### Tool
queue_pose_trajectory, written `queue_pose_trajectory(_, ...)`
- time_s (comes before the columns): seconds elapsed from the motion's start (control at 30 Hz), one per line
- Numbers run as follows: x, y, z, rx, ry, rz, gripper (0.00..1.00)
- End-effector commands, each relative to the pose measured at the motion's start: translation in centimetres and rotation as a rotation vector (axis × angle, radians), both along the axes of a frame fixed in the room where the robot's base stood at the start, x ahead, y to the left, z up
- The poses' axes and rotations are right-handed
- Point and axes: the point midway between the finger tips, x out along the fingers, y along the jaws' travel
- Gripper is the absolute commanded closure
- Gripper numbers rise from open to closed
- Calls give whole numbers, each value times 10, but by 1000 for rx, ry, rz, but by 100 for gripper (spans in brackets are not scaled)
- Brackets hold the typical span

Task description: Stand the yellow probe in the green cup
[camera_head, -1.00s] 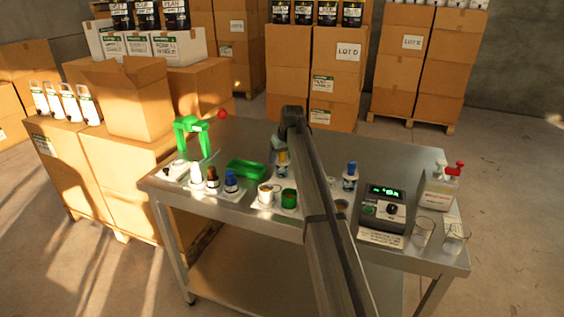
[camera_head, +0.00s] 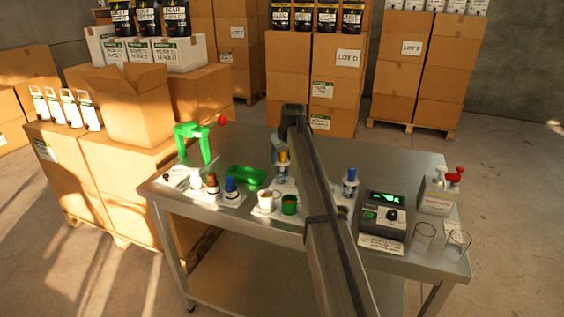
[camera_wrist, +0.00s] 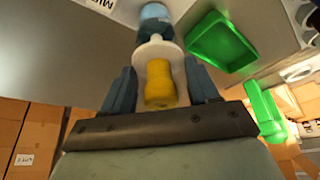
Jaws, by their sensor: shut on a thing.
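The yellow probe (camera_wrist: 160,84) is between the two blue-grey fingers of my gripper (camera_wrist: 162,90) in the wrist view, with a white collar around it. In the head view my gripper (camera_head: 281,149) is above the table's middle, partly behind my arm, and the yellow probe (camera_head: 283,156) shows below it. A blue part (camera_wrist: 154,18) lies beyond the collar. I cannot tell whether it belongs to the probe or a holder. The green cup (camera_head: 289,205) stands nearer the table's front edge, left of my arm and apart from the probe.
A green tray (camera_head: 246,176), several small bottles (camera_head: 213,184) and a green stand (camera_head: 205,145) are farther left. A blue-topped item (camera_head: 350,178), a meter (camera_head: 383,216) and clear glasses (camera_head: 424,236) stand right of my arm.

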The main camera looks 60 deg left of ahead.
Motion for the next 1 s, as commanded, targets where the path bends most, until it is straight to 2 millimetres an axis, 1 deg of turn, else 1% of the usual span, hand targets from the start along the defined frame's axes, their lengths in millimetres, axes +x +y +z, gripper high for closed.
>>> queue_pose_trajectory(0.03, 0, 1, 10, 2, -1, 0, 73)
queue_pose_trajectory(0.3, 0, 0, 58, 2, -1, 1, 73)
queue_pose_trajectory(0.4, -2, -7, 71, 5, -2, 0, 73)
queue_pose_trajectory(0.47, -6, -20, 74, 6, -2, 0, 73)
queue_pose_trajectory(0.53, -13, -41, 74, 8, -2, 0, 73)
queue_pose_trajectory(0.7, -31, -98, 64, 11, -4, 1, 73)
queue_pose_trajectory(0.8, -40, -127, 58, 12, -4, 0, 73)
queue_pose_trajectory(0.9, -47, -149, 53, 10, -4, 1, 73)
queue_pose_trajectory(1.0, -52, -165, 49, 8, -4, 1, 73)
